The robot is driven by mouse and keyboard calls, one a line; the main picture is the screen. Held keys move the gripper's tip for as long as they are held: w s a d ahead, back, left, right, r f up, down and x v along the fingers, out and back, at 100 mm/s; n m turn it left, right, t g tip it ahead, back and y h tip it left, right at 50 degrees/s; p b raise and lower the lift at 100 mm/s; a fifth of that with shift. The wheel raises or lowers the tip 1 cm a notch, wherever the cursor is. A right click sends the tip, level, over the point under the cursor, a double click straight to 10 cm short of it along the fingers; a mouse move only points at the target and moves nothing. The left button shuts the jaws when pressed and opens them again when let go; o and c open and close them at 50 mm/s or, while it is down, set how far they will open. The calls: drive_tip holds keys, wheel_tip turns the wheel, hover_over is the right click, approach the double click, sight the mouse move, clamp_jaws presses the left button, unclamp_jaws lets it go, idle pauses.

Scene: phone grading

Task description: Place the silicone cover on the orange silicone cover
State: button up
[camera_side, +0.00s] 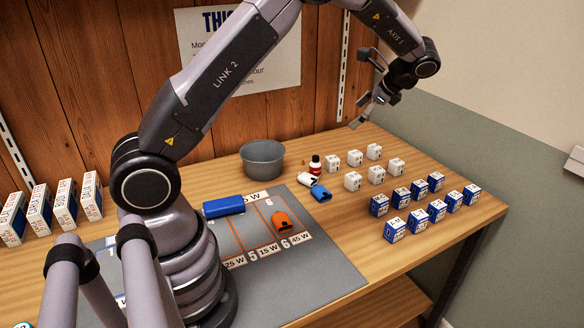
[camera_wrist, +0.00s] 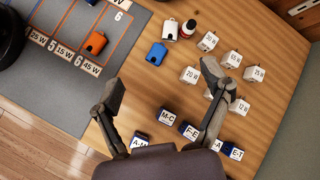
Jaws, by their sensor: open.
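An orange silicone cover (camera_side: 281,221) lies on the grey mat, inside an orange-lined area near the 45 W label. It also shows in the wrist view (camera_wrist: 96,42). Two similar small cover-like pieces lie on the wood right of the mat: a blue one (camera_side: 321,194) and a white one (camera_side: 307,180). The wrist view shows the blue piece (camera_wrist: 156,53) and the white piece (camera_wrist: 170,29) too. I cannot tell which is the silicone cover. My gripper (camera_wrist: 171,84) is open and empty, raised above the right part of the table, apart from all of them.
A small dark bottle (camera_side: 315,164) stands beside the white piece. A grey bowl (camera_side: 262,161) is behind the mat (camera_side: 335,262). A blue box (camera_side: 224,206) lies on the mat. Several white cubes (camera_side: 352,182) and blue-and-white cubes (camera_side: 395,230) stand at right.

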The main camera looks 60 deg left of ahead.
drive_tip(key=w+a+f+m+g+y, duration=0.2)
drive_tip(key=w+f+m+y, duration=0.15)
drive_tip(key=f, duration=1.05)
drive_tip(key=m+y, duration=0.1)
drive_tip(key=m, duration=0.1)
approach(314, 181)
drive_tip(key=shift+n+y, duration=0.25)
drive_tip(key=x, duration=0.4)
drive_tip(key=shift+w+a+f, duration=0.15)
drive_tip(key=shift+w+a, duration=0.05)
drive_tip(key=shift+w, duration=0.1)
drive_tip(key=shift+s+x, duration=0.15)
drive_tip(key=shift+x, duration=1.3)
drive_tip(key=shift+s+x, duration=0.1)
drive_tip(key=shift+x, duration=1.35)
drive_tip(key=shift+d+f, duration=0.1)
drive_tip(key=shift+d, duration=0.05)
drive_tip(key=shift+c, duration=0.3)
drive_tip(key=c, duration=1)
drive_tip(key=shift+c, duration=0.5)
